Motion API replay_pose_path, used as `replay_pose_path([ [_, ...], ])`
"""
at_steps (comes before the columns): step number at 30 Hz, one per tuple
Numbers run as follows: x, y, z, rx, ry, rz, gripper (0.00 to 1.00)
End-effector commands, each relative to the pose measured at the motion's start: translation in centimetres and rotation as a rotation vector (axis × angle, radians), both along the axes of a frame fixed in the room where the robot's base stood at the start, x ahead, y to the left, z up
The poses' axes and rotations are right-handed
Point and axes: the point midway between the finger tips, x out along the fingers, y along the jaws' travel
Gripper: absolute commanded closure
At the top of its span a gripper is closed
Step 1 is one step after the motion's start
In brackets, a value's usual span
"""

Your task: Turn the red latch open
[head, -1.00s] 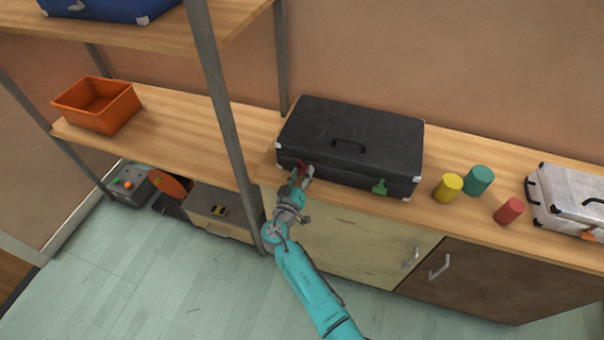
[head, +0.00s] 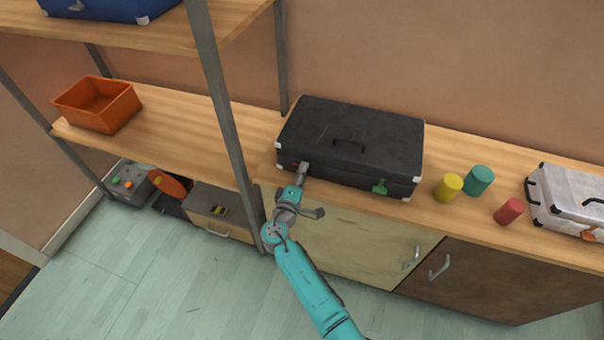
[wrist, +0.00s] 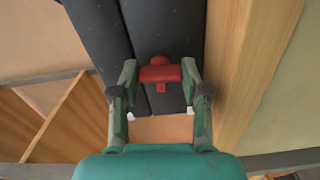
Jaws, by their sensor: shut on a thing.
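The black case (head: 350,130) lies shut on the wooden counter, its front facing me. The red latch (wrist: 160,73) is on its front; in the wrist view its bar lies across the seam between lid and body. My gripper (wrist: 160,68) is shut on the red latch, a finger at each end of the bar. In the head view my gripper (head: 302,168) is at the left part of the case front and mostly hides the latch. A green latch (head: 380,187) is on the right part of the same front.
Yellow (head: 448,187), teal (head: 479,180) and red (head: 509,211) cylinders stand right of the case, before a silver case (head: 570,195). A grey shelf post (head: 222,100) rises left of my arm. An orange bin (head: 97,105) sits farther left.

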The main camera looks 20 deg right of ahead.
Motion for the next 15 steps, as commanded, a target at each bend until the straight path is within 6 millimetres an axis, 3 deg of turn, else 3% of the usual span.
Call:
replay_pose_path([
  [15, 0.02, 0.08, -0.05, -0.103, 0.076, 0.002, 0.89],
])
